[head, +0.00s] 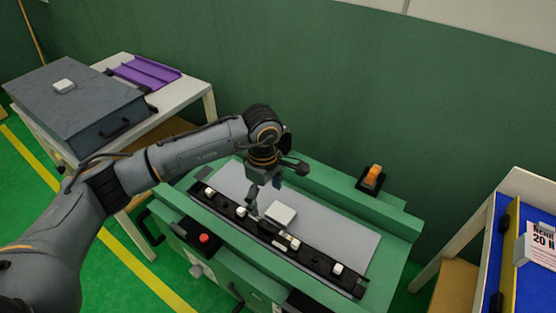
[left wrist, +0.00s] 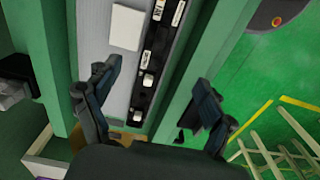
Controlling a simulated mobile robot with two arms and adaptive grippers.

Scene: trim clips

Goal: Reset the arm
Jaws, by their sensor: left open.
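My left gripper (head: 262,202) is open and empty, pointing down over the green workstation (head: 395,222). In the left wrist view its two fingers (left wrist: 158,76) are spread apart, with the black rail (left wrist: 152,60) visible beyond them. In the head view the black rail (head: 318,262) runs along the front of the grey plate (head: 345,237) and carries several small white clips (head: 337,269). A white block (head: 281,214) lies on the plate beside the gripper; it also shows in the left wrist view (left wrist: 127,27). My right gripper is not in view.
An orange switch (head: 374,174) stands on the workstation's back right, and a red button (head: 204,239) is at its front left. A grey case (head: 75,105) and purple tray (head: 146,72) are on the left table. A blue bin (head: 535,275) stands right.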

